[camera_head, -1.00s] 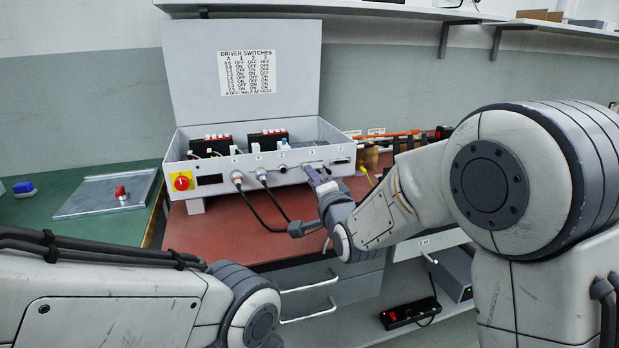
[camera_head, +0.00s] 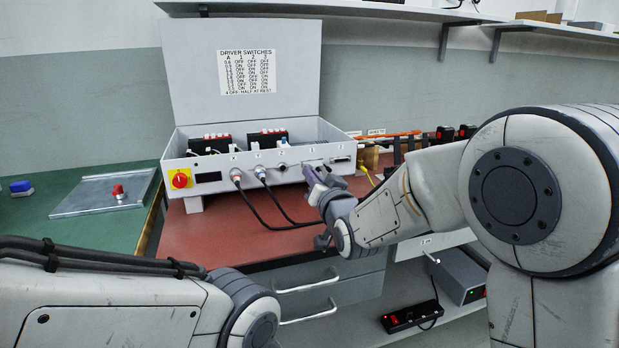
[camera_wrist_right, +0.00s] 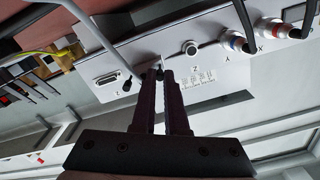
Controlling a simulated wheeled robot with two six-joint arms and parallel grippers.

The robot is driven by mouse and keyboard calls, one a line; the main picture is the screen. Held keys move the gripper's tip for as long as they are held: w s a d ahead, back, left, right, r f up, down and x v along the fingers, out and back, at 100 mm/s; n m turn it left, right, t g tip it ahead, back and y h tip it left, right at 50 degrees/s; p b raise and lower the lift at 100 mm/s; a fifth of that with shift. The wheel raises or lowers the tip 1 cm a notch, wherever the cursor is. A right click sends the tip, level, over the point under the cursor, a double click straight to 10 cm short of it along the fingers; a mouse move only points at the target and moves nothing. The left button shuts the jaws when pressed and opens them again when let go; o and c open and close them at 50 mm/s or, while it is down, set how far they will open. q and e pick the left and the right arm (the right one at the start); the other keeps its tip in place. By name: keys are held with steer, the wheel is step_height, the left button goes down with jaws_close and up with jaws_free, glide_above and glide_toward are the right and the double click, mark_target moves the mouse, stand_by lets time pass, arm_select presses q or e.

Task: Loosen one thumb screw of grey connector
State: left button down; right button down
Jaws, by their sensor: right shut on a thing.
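The control box (camera_head: 215,180) stands on the bench with its lid up. My right gripper (camera_head: 313,175) is at the right part of the front panel, under the labelled ports. In the right wrist view my right gripper (camera_wrist_right: 160,78) has its two dark fingers close together at the panel. The grey connector itself is mostly hidden behind the fingers. A bare D-shaped port (camera_wrist_right: 107,78) lies to its left. My left arm shows at the lower left, but its gripper is out of view.
Two cables with round plugs (camera_head: 262,173) leave the panel left of my right gripper and hang over the red bench mat (camera_head: 210,235). A red emergency knob (camera_head: 181,181) is on the left of the panel. A metal plate (camera_head: 90,196) lies on the green bench.

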steer(key=n, duration=0.3)
steer(key=shift+f+b, duration=0.1)
steer(key=shift+b, duration=0.3)
steer(key=n, duration=0.3)
steer(key=n+b, duration=0.1)
steer(key=n, duration=0.5)
steer(key=n+b, duration=0.1)
steer(key=n, duration=0.3)
steer(key=shift+n, duration=0.3)
steer(key=n, duration=0.3)
steer(key=c, duration=1.2)
jaws_free()
steer(key=shift+o, duration=0.2)
